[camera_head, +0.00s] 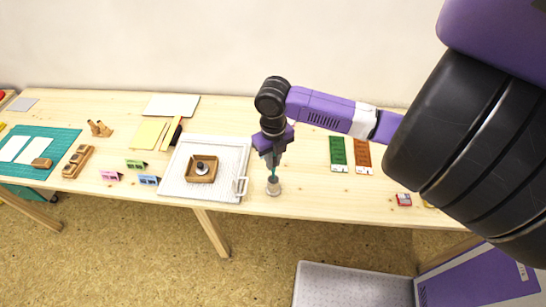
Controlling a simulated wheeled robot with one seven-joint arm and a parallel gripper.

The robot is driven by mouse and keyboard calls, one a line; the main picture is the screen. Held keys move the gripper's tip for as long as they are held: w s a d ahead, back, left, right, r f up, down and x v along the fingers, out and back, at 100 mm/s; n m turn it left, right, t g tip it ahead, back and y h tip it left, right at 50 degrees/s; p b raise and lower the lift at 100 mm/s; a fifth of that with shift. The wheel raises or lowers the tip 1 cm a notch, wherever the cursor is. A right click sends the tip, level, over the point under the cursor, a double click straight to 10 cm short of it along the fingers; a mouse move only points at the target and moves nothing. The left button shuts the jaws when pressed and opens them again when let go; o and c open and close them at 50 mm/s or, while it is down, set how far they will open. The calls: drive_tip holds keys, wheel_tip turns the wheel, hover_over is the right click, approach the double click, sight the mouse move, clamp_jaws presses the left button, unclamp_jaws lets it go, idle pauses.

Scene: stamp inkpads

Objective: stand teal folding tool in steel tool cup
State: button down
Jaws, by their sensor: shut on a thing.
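My gripper (271,162) points down over the front part of the table, shut on the teal folding tool (272,174). Only a short, thin teal length of the tool shows below the fingers, and it looks upright. The small steel tool cup (273,189) stands on the table directly below, near the front edge. The tool's lower end meets the cup's mouth in this view. I cannot tell how deep it reaches or whether it touches the cup. The upper part of the tool is hidden by my fingers.
Green (338,150) and orange (362,152) strips lie to the right. A small red item (404,199) lies near the front edge.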

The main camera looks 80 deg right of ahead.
drive_tip(key=shift+f+b, duration=0.75)
drive_tip(key=shift+f, duration=1.45)
drive_tip(key=c, duration=1.3)
unclamp_jaws()
drive_tip(key=shift+r, duration=3.85)
